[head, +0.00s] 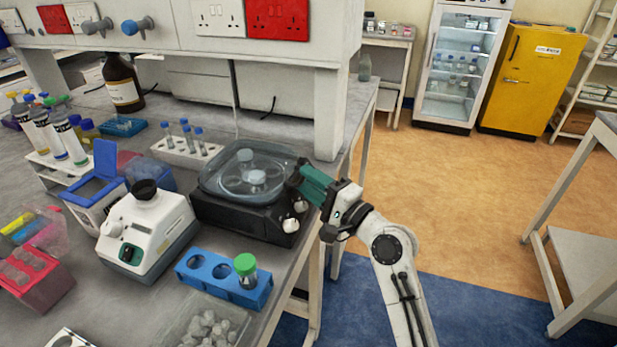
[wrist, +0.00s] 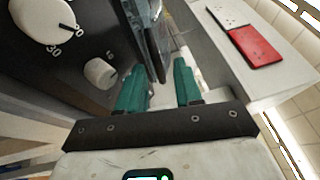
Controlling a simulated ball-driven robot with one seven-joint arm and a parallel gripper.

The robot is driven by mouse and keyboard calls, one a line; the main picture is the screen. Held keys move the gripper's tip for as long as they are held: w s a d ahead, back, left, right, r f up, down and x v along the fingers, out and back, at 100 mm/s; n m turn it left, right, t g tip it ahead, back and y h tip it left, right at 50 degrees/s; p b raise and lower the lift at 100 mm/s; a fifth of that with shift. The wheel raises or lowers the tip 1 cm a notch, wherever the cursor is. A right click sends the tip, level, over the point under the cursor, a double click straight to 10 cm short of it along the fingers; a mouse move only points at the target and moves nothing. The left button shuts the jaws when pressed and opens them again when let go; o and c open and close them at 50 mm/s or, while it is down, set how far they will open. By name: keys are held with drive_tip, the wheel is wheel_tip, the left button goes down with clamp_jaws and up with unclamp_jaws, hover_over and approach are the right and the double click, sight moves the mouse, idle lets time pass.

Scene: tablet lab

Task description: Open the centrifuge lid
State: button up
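The centrifuge (head: 235,211) is a dark box on the bench with pale knobs on its front. Its clear, greyish lid (head: 222,181) lies down over the top, and round shapes show through it. My gripper (head: 308,184), with green fingers, is at the right end of the centrifuge, close to the lid edge. In the wrist view my gripper (wrist: 163,80) has its two fingers apart. The lid's edge (wrist: 156,40) shows just ahead of the fingertips, nearer the left finger. I cannot tell whether a finger touches it.
A white instrument (head: 147,232) and a blue rack (head: 215,278) with a green-capped tube stand in front of the centrifuge. A white tube rack (head: 183,150) is behind it to the left. A bench post (head: 329,115) rises just behind my gripper.

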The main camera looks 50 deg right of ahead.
drive_tip(key=shift+w, duration=0.35)
drive_tip(key=shift+c, duration=0.3)
clamp_jaws()
idle(1.0)
